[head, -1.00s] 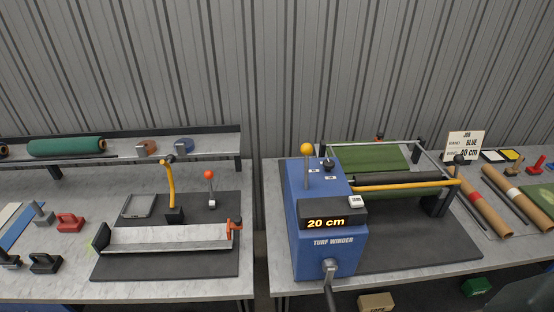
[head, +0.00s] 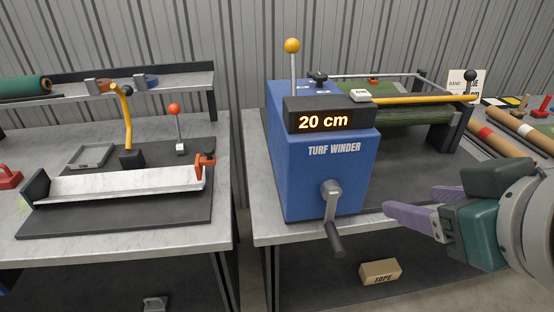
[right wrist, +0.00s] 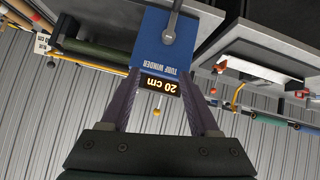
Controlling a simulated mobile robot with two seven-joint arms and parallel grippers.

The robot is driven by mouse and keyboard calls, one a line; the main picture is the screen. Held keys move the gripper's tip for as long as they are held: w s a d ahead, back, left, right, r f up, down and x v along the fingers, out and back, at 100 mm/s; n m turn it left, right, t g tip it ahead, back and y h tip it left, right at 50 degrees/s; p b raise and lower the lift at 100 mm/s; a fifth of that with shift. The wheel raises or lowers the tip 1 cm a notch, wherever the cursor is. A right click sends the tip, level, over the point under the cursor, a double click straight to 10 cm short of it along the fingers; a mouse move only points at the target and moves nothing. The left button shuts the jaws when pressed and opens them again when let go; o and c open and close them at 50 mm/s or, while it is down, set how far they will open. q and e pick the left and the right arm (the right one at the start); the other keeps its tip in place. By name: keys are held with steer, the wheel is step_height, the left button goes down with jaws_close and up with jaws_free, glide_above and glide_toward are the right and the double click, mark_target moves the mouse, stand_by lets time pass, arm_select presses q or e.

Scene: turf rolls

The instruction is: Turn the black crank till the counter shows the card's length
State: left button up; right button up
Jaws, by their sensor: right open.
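The blue turf winder (head: 300,180) stands on the right bench. Its counter (head: 323,121) reads 20 cm. The black crank handle (head: 335,239) hangs down from a grey arm on the winder's front; the crank arm also shows at the top of the right wrist view (right wrist: 170,28). The white card (head: 460,82) at the back right is mostly hidden behind a black knob and the frame, so its length cannot be read now. My right gripper (head: 412,203), with purple fingers, is open and empty, right of the crank and apart from it. My left gripper is out of view.
A yellow bar (head: 425,99) and green turf (head: 410,117) lie behind the counter. A yellow-knobbed lever (head: 292,46) rises from the winder. A tape box (head: 380,272) sits below the bench. The left bench holds a metal trough (head: 120,184). Space before the crank is clear.

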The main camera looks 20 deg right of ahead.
steer(key=w+d+f+t+h+b, duration=0.1)
steer(key=w+f+t+b, duration=0.1)
steer(key=f+b, duration=0.65)
steer(key=w+d+f+t+b, duration=0.1)
steer(key=w+f+t+b, duration=0.1)
steer(key=f+b, duration=0.65)
steer(key=t+b, duration=0.4)
steer(key=b, duration=1.6)
glide_toward(335, 241)
steer(key=w+f, duration=0.1)
steer(key=shift+n, duration=0.4)
steer(key=x, duration=1)
steer(key=shift+d+f, duration=0.2)
steer(key=shift+d, duration=0.15)
steer(key=shift+s, duration=0.1)
steer(key=shift+c, duration=0.4)
jaws_close()
